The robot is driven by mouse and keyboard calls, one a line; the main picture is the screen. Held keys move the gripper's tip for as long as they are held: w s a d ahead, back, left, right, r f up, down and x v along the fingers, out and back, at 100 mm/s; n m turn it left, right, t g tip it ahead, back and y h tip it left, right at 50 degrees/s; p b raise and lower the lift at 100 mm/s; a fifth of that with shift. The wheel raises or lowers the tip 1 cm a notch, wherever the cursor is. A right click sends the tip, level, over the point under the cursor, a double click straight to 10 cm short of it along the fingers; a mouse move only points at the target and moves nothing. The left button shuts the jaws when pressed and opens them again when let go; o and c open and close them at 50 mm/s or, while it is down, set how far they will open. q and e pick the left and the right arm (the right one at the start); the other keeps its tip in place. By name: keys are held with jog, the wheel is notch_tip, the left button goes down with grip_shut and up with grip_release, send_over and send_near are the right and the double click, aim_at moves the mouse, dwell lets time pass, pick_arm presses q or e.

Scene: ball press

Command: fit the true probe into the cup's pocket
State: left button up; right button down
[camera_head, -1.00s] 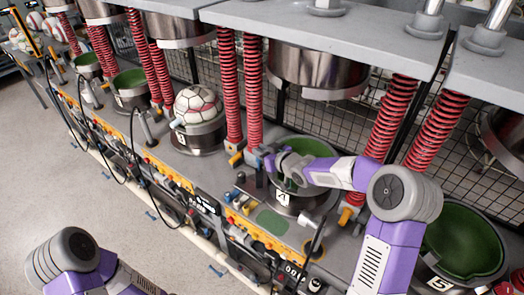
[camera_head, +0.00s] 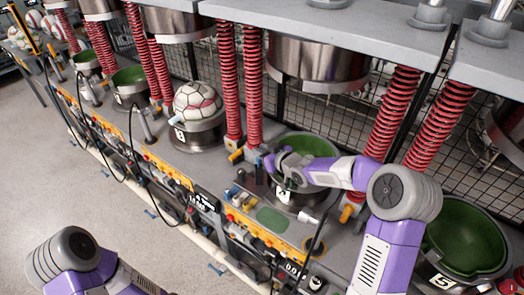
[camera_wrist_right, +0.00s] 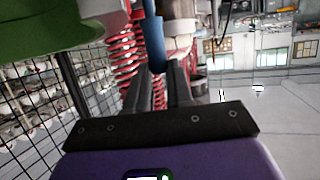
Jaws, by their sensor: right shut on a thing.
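The cup (camera_head: 306,147) is a steel bowl with a green lining, marked 4, on the press bench. My right gripper (camera_head: 272,166) is at its left front side, with my wrist and forearm crossing over the bowl. In the right wrist view, my right gripper (camera_wrist_right: 157,72) is shut on a blue rod-like probe (camera_wrist_right: 154,40), which stands out past the fingertips. The green lining (camera_wrist_right: 40,25) shows at top left there. The cup's pocket is hidden or too small to make out. My left arm shows at bottom left, but its gripper is outside the picture.
Red spring columns (camera_head: 254,95) stand behind and beside the cup. A steel press head (camera_head: 318,70) hangs above. A stitched ball (camera_head: 198,103) sits in the cup to the left. Small fittings and a green pad (camera_head: 272,221) lie in front. Another green cup (camera_head: 462,240) is at right.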

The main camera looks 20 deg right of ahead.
jog(key=shift+f, duration=0.1)
jog(key=shift+f+b, duration=0.7)
jog(key=shift+b, duration=0.05)
jog(key=shift+f, duration=0.1)
jog(key=shift+f+b, duration=0.55)
jog(key=c, duration=0.9)
grip_release()
jog(key=v, duration=0.7)
jog(key=shift+s+d+r+p, duration=0.15)
jog(key=shift+s+p, duration=0.15)
jog(key=shift+p, duration=0.05)
